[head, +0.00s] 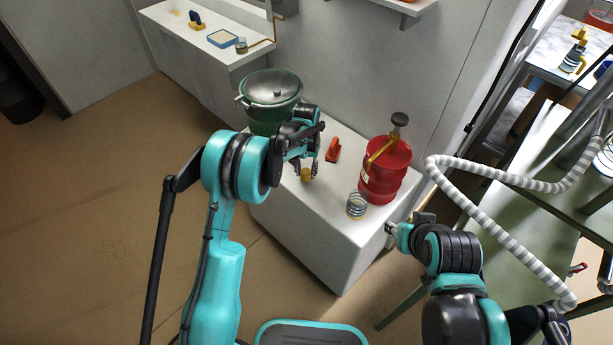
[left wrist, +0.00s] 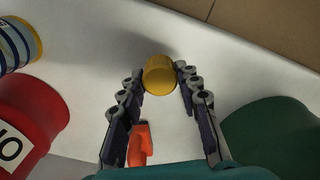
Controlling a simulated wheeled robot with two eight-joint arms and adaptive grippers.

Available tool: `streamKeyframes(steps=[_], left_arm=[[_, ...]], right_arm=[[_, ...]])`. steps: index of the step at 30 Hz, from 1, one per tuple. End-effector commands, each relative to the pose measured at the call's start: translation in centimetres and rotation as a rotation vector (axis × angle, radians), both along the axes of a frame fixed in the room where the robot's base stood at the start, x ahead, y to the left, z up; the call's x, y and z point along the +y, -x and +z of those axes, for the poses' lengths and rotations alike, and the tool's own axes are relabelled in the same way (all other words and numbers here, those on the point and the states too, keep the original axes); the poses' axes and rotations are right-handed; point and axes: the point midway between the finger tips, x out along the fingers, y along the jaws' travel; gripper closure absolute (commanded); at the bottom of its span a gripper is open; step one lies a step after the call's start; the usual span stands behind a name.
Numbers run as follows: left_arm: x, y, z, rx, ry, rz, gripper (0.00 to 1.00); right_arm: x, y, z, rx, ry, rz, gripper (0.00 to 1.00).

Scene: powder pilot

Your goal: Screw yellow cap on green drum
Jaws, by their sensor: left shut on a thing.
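The green drum (head: 262,116) stands at the back left of the white block, with a grey-green lid on top. It also shows at the right edge of the left wrist view (left wrist: 272,138). My left gripper (head: 307,168) is in front of the drum and to its right. It is shut on the yellow cap (head: 306,174), which sits between the fingertips in the left wrist view (left wrist: 159,75), apart from the drum. I cannot tell whether the cap touches the block. My right gripper (head: 392,229) is low beside the block's right side; its fingers are too small to read.
A red drum (head: 383,180) with a pump stands on the white block (head: 293,222). A striped can (head: 356,206) stands before it, and an orange tool (head: 333,150) lies near the gripper. A striped hose (head: 490,218) crosses the right side. The block's front is clear.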

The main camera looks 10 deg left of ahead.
Motion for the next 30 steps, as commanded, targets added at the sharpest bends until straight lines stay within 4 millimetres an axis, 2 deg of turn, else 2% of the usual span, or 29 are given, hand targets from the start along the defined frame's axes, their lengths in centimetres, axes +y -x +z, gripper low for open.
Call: streamKeyframes(steps=[21, 30], left_arm=[[0.0, 0.0, 4.6, 0.0, 0.0, 0.0, 1.0], [0.0, 0.0, 4.7, 0.0, 0.0, 0.0, 1.0]], right_arm=[[0.0, 0.0, 2.7, 0.0, 0.0, 0.0, 0.62], [0.0, 0.0, 2.7, 0.0, 0.0, 0.0, 0.62]])
